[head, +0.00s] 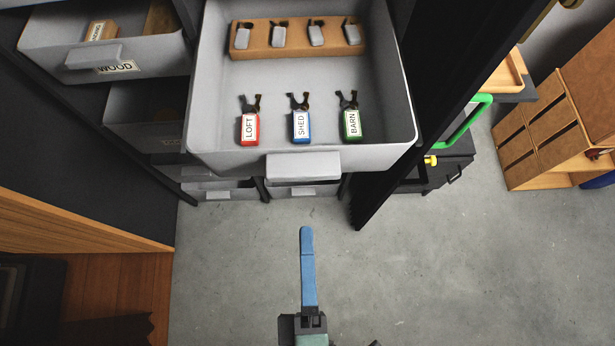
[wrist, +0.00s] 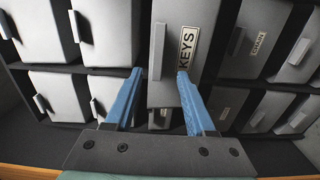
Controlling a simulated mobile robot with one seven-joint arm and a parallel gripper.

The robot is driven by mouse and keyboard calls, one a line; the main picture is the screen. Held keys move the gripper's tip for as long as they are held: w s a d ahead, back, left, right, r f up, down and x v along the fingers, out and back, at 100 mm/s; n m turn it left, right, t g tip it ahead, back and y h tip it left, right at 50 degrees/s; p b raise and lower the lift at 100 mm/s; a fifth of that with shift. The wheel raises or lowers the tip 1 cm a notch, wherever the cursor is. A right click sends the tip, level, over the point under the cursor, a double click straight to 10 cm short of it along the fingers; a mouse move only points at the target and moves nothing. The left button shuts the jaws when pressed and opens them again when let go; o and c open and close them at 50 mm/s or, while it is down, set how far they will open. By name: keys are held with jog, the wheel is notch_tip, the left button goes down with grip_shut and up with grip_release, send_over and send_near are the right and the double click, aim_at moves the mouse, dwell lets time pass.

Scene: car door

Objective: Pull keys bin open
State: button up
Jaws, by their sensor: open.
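The keys bin (head: 290,85) is a grey drawer that juts far out of the rack in the head view, its inside exposed. Its pale bar handle (head: 303,165) is on the front face. In the wrist view the bin's front (wrist: 202,45) carries a KEYS label, and the handle (wrist: 157,50) stands out beside it. My gripper (head: 307,232) is open and empty, in front of the bin and apart from the handle in the head view. In the wrist view the blue fingers (wrist: 159,74) are spread, with the handle ahead between them.
The bin holds red LOFT, blue SHED and green BARN tags (head: 300,125) and a wooden strip (head: 298,38) with several grey fobs. A WOOD bin (head: 105,50) juts out at left. A dark panel (head: 430,100) stands close right. The floor (head: 420,280) in front is clear.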

jog(key=shift+s+r+p, duration=0.2)
jog(key=shift+s+p, duration=0.7)
jog(key=shift+p, duration=0.05)
